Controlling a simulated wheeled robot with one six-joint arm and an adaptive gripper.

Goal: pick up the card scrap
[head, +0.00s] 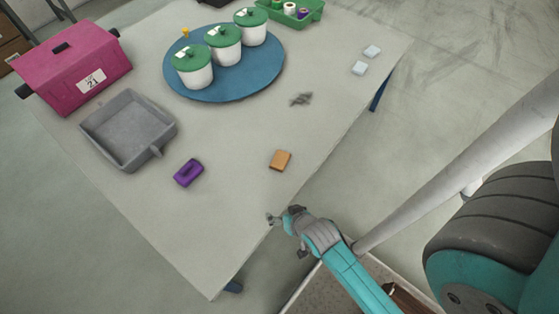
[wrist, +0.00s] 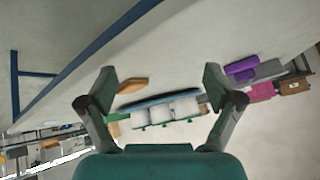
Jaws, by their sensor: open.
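The card scrap (head: 280,160) is a small tan-orange piece lying on the grey table near its front right edge. In the wrist view the card scrap (wrist: 132,85) shows beyond the fingers, left of centre between them. My gripper (head: 283,217) is at the table's edge, nearer to me than the scrap and apart from it. In the wrist view my gripper (wrist: 160,80) has its two fingers spread wide with nothing between them. The scrap is not hidden.
A purple block (head: 188,172) and a grey dustpan-like tray (head: 158,151) lie to the left. A pink box (head: 75,70) stands behind. A blue round tray (head: 235,92) holds three green-lidded white pots.

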